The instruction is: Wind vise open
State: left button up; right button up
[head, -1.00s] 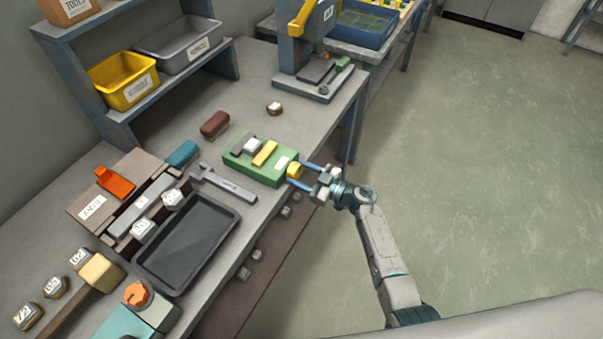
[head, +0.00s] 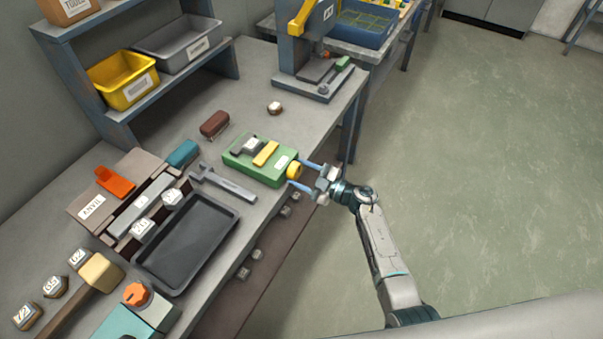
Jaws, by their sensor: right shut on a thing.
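The green vise (head: 240,163) lies on the workbench near its right edge, with a yellow bar (head: 266,153) across its top and a small grey-white block beside a dark piece (head: 250,145) left of the bar. A gap shows between the bar and the block. A round yellow knob (head: 293,170) sticks out at the vise's right end. My right gripper (head: 296,175) comes in from the right with its blue fingers on either side of the knob, shut on it. My left gripper is out of view.
A wrench (head: 230,187) and a dark tray (head: 188,243) lie left of and below the vise. A brown block (head: 214,123) and a small nut (head: 274,108) sit behind it. A press (head: 309,82) stands at the back right. Floor right of the bench is clear.

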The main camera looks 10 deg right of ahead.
jog(key=o, duration=1)
jog(key=shift+s, duration=0.1)
